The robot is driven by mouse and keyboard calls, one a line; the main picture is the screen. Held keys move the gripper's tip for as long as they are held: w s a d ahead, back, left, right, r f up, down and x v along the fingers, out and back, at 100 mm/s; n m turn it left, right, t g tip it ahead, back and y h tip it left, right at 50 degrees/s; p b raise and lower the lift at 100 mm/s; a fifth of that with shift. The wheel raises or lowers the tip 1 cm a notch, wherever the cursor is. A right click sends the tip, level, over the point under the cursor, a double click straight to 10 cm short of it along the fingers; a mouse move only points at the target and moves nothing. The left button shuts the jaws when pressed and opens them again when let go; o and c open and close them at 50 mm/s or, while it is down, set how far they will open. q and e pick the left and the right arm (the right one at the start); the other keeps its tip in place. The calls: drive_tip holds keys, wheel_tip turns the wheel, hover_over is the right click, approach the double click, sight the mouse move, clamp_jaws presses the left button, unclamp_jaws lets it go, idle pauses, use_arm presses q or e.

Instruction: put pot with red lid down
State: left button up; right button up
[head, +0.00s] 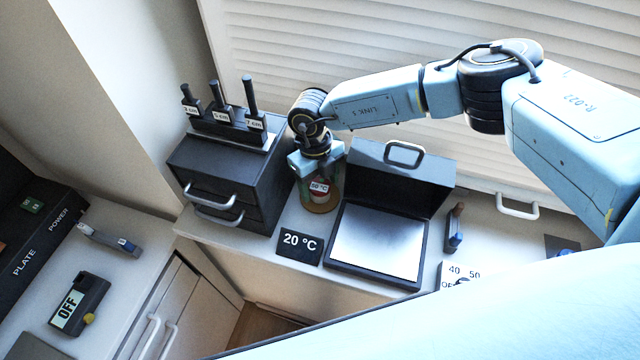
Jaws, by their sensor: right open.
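The pot with the red lid (320,196) is a small glass-like pot with a brownish base and a white label that seems to read 50 °C. It stands upright on the counter in the head view, between the dark drawer box and the open-lidded plate. My right gripper (319,176) reaches down over it from above, with its open fingers around or beside the lid. The gripper hides part of the pot, and whether the fingers touch it cannot be told. My left gripper is not in view.
A dark drawer box (205,178) with a rack of black-handled tools stands left of the pot. A flat plate (378,243) with a raised lid is at right. A 20 °C sign (300,246) stands in front. A dial panel (462,275) lies further right.

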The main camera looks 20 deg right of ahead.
sight(316, 181)
wheel_tip(316, 181, up, 11)
drive_tip(key=w+b, duration=0.1)
drive_tip(key=b, duration=0.1)
drive_tip(key=shift+a, duration=0.25)
drive_tip(key=shift+w, duration=0.1)
